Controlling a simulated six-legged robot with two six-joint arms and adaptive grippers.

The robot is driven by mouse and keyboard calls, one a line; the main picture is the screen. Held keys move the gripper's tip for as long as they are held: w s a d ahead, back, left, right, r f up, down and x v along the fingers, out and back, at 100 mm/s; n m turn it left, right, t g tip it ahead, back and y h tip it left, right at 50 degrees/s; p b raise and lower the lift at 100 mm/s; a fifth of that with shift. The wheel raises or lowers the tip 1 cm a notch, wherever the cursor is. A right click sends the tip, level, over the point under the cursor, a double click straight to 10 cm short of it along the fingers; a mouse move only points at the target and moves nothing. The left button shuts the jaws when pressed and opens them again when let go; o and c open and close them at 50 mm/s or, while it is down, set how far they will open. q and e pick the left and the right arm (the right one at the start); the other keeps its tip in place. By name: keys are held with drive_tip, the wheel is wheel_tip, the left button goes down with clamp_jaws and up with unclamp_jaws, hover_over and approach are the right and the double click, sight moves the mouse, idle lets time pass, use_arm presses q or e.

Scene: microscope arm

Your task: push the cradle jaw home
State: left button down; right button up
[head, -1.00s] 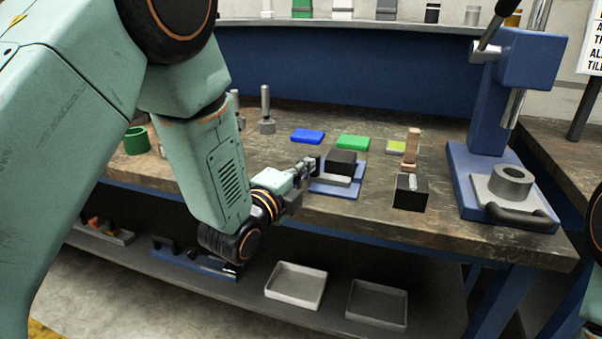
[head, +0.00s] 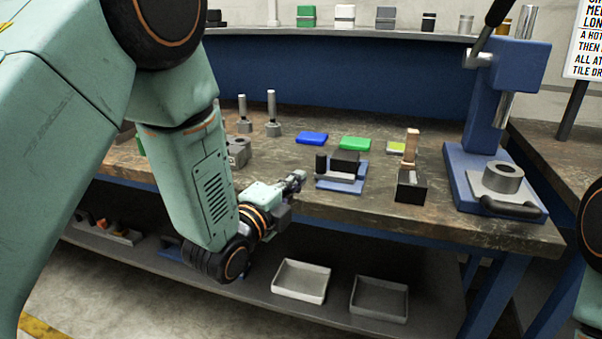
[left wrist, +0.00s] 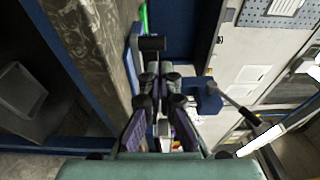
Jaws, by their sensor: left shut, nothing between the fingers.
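The cradle has a blue base (head: 341,188) on the bench, near its front edge. A grey jaw (head: 338,177) with an upright black knob (head: 320,163) at its left end lies on the base. A black block (head: 346,160) sits behind the jaw; whether they touch is hard to tell. My left gripper (head: 299,178) is shut and empty, just left of the cradle with a small gap to it. The gripper's fingers also show in the left wrist view (left wrist: 163,72), with a dark piece beyond them. My right gripper is out of view.
Blue (head: 312,138) and green (head: 355,143) pads lie behind the cradle. A black box (head: 411,189) with a wooden piece stands to its right, then a blue press (head: 489,150). Two grey trays (head: 300,281) are on the lower shelf.

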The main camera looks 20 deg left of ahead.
use_arm(q)
drive_tip(key=v, duration=0.6)
drive_tip(key=shift+f+p, duration=0.15)
drive_tip(key=shift+p, duration=0.2)
drive_tip(key=shift+s+a, duration=0.1)
drive_tip(key=shift+s, duration=0.1)
